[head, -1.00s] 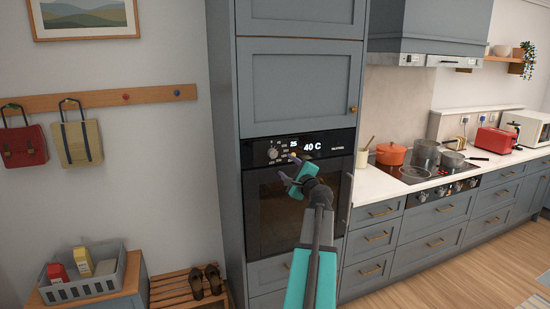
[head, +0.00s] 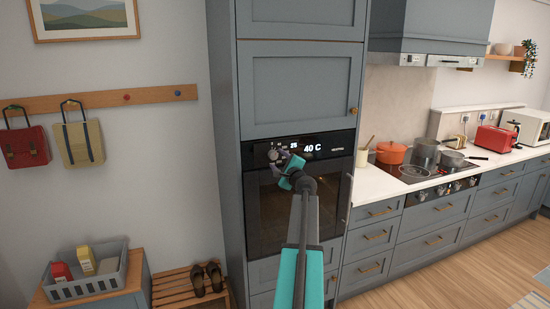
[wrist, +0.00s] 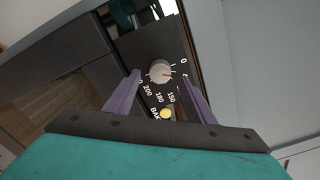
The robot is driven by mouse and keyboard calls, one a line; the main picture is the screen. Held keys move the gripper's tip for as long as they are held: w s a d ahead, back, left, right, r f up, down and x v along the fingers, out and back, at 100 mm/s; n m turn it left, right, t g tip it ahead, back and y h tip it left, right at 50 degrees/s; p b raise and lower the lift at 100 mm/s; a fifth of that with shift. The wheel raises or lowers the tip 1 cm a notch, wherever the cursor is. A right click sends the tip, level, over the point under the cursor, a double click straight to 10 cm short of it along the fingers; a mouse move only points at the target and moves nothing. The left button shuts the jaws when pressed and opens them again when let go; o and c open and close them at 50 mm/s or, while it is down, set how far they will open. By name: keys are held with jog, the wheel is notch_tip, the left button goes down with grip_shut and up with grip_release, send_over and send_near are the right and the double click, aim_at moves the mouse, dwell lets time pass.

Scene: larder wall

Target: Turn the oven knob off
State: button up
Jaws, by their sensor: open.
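The oven (head: 262,212) is built into the tall grey-blue cabinet, with a black control panel whose display reads 40 C. In the wrist view the oven knob (wrist: 159,71) is a round grey dial with a red mark on its right side. Printed numbers, among them 0, 150, 180 and 200, ring it. My gripper (head: 279,163) is at the left part of the panel in the head view and hides some of it. In the wrist view my gripper (wrist: 162,82) is open, its two purple fingers on either side of the knob. I cannot tell whether they touch it.
A small yellow round light or button (wrist: 166,114) sits on the panel near the knob. The oven door handle lies below the panel. The hob with pots (head: 393,153) and the worktop are to the right.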

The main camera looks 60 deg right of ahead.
aim_at(274, 157)
jog(key=shift+p+x, duration=0.45)
jog(key=shift+x, duration=1.2)
